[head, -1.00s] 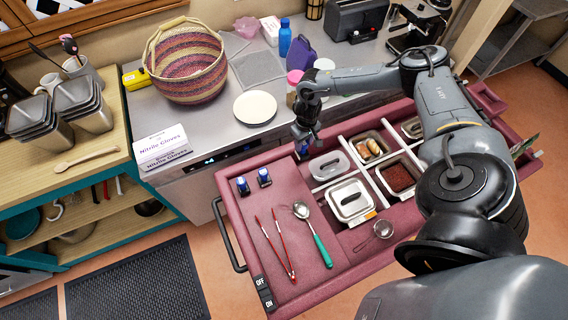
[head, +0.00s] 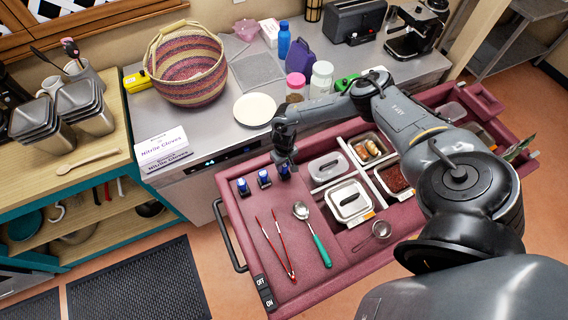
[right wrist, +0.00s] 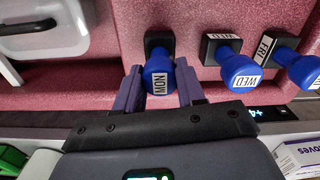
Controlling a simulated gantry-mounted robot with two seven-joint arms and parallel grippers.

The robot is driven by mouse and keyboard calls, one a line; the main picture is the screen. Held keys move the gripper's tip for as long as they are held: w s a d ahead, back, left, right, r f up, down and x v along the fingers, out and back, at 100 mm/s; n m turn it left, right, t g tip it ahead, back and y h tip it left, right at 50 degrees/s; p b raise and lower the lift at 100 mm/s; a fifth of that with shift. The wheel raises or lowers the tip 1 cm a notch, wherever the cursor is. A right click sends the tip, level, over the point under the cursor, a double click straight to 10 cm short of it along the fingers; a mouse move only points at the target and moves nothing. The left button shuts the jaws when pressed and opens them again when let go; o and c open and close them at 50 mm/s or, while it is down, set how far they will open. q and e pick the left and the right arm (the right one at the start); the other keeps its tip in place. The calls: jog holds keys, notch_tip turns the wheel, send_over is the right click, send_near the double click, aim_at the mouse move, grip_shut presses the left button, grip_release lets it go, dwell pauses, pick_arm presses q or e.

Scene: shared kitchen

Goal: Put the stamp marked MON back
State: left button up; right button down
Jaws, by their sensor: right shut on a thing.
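The stamp marked MON (right wrist: 158,80) has a blue knob and a black base. My right gripper (right wrist: 158,88) is shut on its knob, with one finger on each side. In the head view, the right gripper (head: 284,158) points down over the back edge of the maroon cart top, and the blue of the stamp (head: 284,171) shows under it. The stamp is upright at the end of a row with the WED stamp (right wrist: 240,70) and the FRI stamp (right wrist: 303,70). I cannot tell whether its base touches the surface. My left gripper is out of view.
Red tongs (head: 274,245) and a green-handled spoon (head: 312,235) lie on the maroon cart top (head: 245,220). Lidded and open metal containers (head: 349,200) fill compartments to the right.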

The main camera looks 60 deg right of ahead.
jog(key=shift+d+f, duration=0.1)
jog(key=c, duration=0.7)
grip_release()
